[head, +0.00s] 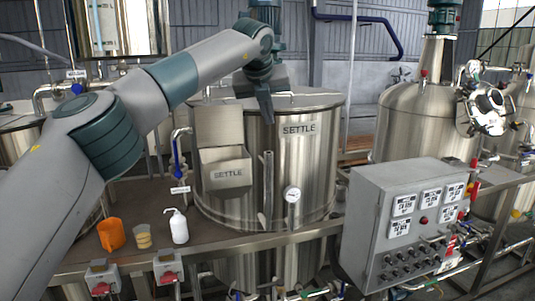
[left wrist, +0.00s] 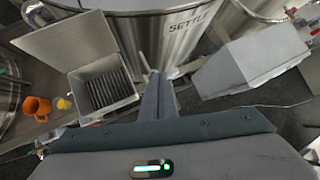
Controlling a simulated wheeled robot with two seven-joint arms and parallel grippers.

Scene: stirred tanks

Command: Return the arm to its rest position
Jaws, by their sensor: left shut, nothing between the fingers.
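My left arm reaches in from the left of the head view, across the front of the steel tank marked SETTLE (head: 305,165). My left gripper (head: 267,117) hangs downward in front of that tank's upper part. Its fingers are shut and empty. In the left wrist view the closed fingers (left wrist: 158,95) point toward the tank (left wrist: 185,35), beside an open-lidded steel box (left wrist: 107,88) with a dark slatted inside. My right gripper is in neither view.
A grey control box (head: 405,225) stands at the right. An orange jug (head: 111,234), a small tan-filled cup (head: 142,236) and a white pump bottle (head: 178,227) stand on the ledge at the left. A gauge (head: 292,194) sits on the tank. Another tank (head: 425,120) stands behind right.

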